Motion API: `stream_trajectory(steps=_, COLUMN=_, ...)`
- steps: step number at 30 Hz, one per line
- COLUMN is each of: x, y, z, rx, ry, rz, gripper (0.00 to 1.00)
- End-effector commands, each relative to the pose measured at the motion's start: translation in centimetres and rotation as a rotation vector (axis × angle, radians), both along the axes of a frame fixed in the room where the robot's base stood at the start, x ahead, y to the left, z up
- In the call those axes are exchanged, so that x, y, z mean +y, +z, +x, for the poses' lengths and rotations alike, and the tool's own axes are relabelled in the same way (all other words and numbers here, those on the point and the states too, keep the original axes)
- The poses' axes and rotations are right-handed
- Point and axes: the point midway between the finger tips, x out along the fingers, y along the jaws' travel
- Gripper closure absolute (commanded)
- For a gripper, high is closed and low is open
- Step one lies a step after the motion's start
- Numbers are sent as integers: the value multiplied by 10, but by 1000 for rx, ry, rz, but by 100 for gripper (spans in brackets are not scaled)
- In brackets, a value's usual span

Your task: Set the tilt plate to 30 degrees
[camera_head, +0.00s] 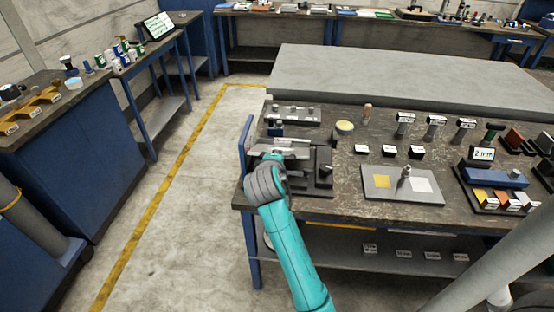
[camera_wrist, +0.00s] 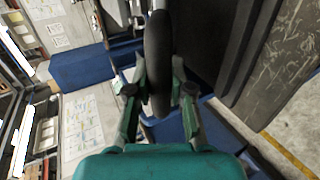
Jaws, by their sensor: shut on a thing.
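The tilt plate device stands at the left end of the workbench in the head view. Its light grey plate (camera_head: 292,143) lies over a dark base (camera_head: 322,182). My wrist covers part of the device, and I cannot read the plate's angle. My gripper (camera_wrist: 160,88) is shut on a dark rounded part (camera_wrist: 158,45), which stands upright between the fingers in the wrist view. In the head view the fingers are hidden by my wrist at the left side of the device. I cannot tell how the dark part joins the plate.
The workbench (camera_head: 345,208) also holds a grey tray (camera_head: 408,197) with yellow and white squares, a round pale dish (camera_head: 344,128), several labelled blocks and a small display (camera_head: 481,154). A blue upright (camera_head: 246,140) stands close left of my wrist. The floor to the left is clear.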

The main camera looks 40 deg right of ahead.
Motion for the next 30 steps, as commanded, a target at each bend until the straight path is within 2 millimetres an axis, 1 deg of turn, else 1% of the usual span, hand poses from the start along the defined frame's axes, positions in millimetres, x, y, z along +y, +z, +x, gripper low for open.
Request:
stream_trajectory(steps=2, x=-1, y=2, z=0, rx=-4, ry=0, rz=-3, gripper=100)
stream_trajectory(steps=3, x=-1, y=2, z=0, rx=-4, ry=0, rz=-3, gripper=71)
stream_trajectory(steps=4, x=-1, y=2, z=0, rx=-4, ry=0, rz=-3, gripper=67)
stream_trajectory(steps=13, x=1, y=1, z=0, rx=-1, ry=0, rz=-2, gripper=67)
stream_trajectory(steps=17, x=7, y=5, z=-4, rx=-3, ry=2, rz=-3, gripper=67)
stream_trajectory(steps=20, x=17, y=12, z=-12, rx=-4, ry=2, rz=-1, gripper=67)
stream_trajectory(steps=30, x=64, y=42, z=-48, rx=-4, ry=3, rz=-2, gripper=67)
